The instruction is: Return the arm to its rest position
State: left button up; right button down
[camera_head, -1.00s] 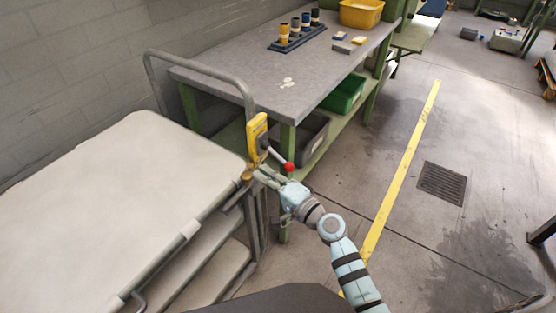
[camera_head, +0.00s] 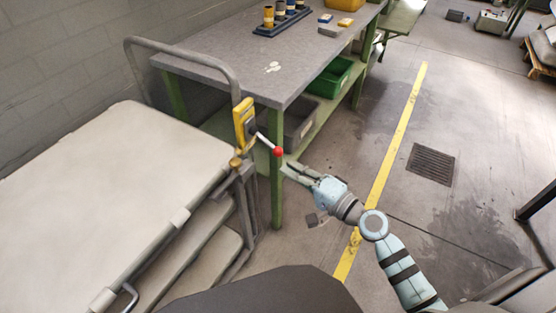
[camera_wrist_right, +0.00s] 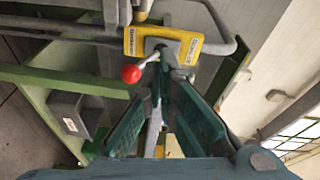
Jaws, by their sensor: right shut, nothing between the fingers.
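My right gripper (camera_head: 286,169) is at the end of my pale blue right arm, which comes in from the lower right in the head view. It is shut and empty, just below and right of a red ball knob (camera_head: 278,152) on a lever. The lever belongs to a yellow device (camera_head: 243,122) on the cart's rail. In the right wrist view, the knob (camera_wrist_right: 131,74) and the yellow device (camera_wrist_right: 165,42) lie beyond the dark green fingers (camera_wrist_right: 158,98). The fingers look apart from the knob. My left gripper is not in view.
A cart with a pale top (camera_head: 100,195) fills the left. A green-legged workbench (camera_head: 225,72) stands behind, with a green bin (camera_head: 330,78) and a grey bin (camera_head: 299,122) on its lower shelf. Open floor with a yellow line (camera_head: 394,150) lies right.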

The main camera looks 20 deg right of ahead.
jog(key=shift+s+d, duration=0.3)
jog(key=shift+s, duration=0.2)
jog(key=s+d+f+n+g+h+p, duration=0.1)
jog(key=d+f+h, duration=0.15)
jog(key=f, duration=0.45)
jog(key=s+d+f+n+g+h, duration=0.2)
jog(key=d+f, duration=0.2)
jog(key=f, duration=0.3)
jog(key=s+d+f+n+g+h+p, duration=0.1)
jog(key=d+f+h, duration=0.15)
jog(key=f, duration=0.35)
jog(key=s+d+f+n+g+h+p, duration=0.25)
jog(key=s+f+n+g, duration=0.2)
jog(key=s+f, duration=0.8)
jog(key=s+a+f+n+g+p, duration=0.1)
jog(key=s+a+g+p, duration=0.1)
jog(key=s, duration=1)
jog(key=s+a+f+n+g+p, duration=0.1)
jog(key=s+g+p, duration=0.3)
jog(key=s, duration=0.8)
jog(key=shift+a+f+n+y, duration=0.35)
jog(key=shift+a+f, duration=0.3)
jog(key=shift+a, duration=0.05)
